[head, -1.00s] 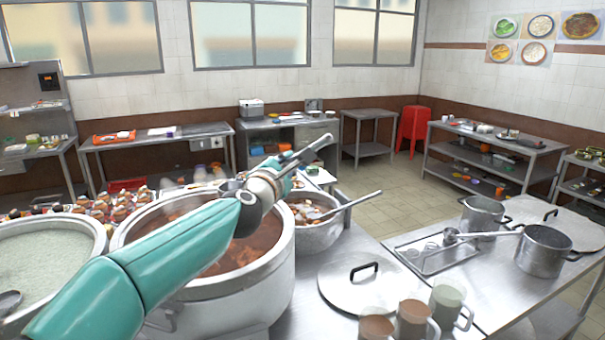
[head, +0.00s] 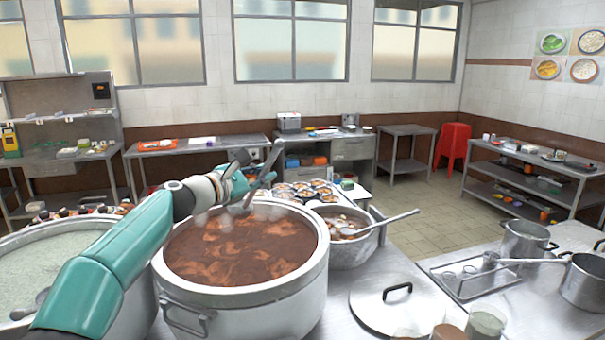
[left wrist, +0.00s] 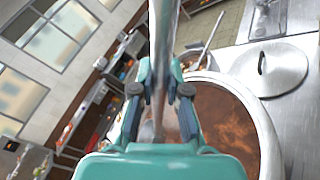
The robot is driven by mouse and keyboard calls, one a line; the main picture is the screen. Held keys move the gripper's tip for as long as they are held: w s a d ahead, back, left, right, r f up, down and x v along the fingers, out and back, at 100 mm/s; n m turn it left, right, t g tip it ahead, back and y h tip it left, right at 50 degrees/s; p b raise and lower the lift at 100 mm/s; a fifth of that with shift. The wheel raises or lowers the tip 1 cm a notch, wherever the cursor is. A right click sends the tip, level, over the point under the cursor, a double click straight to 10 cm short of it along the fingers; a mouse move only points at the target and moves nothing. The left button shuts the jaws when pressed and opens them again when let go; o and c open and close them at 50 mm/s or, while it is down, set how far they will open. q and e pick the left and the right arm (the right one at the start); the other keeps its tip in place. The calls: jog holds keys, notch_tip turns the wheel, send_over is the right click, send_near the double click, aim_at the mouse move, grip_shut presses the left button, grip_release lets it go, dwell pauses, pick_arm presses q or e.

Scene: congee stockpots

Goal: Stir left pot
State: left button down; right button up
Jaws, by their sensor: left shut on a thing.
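My left gripper (head: 255,178) reaches over the far rim of the large steel pot of red-brown stew (head: 270,310). It is shut on a metal utensil handle (head: 268,165); the handle also shows between the fingers (left wrist: 162,40) in the left wrist view. The handle slants up past the gripper, and its lower part runs down towards the stew. Its lower end is hidden. A pot of pale congee (head: 142,300) stands at the far left, partly behind my arm, with a ladle (head: 32,306) in it. My right gripper is not in view.
A smaller pot (head: 350,252) with a ladle handle stands right of the stew pot. A flat lid (head: 400,308) and mugs (head: 486,322) lie to the right. A tray (head: 475,283) and saucepans stand farther right. Several filled bowls (head: 305,188) sit behind the stew pot.

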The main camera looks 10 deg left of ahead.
aim_at(251, 198)
pick_arm(q)
jog(key=shift+n+y, duration=0.3)
jog(key=shift+y, duration=0.1)
jog(key=a+f, duration=0.1)
jog(key=f, duration=0.1)
jog(key=a+f+b, duration=0.1)
jog(key=f, duration=0.1)
jog(key=a+f, duration=0.1)
jog(key=f, duration=0.1)
jog(key=shift+w+a+f, duration=0.1)
jog(key=shift+w+f, duration=0.05)
jog(key=shift+w, duration=0.05)
notch_tip(251, 198, down, 12)
jog(key=b, duration=1.1)
jog(key=shift+r, duration=0.25)
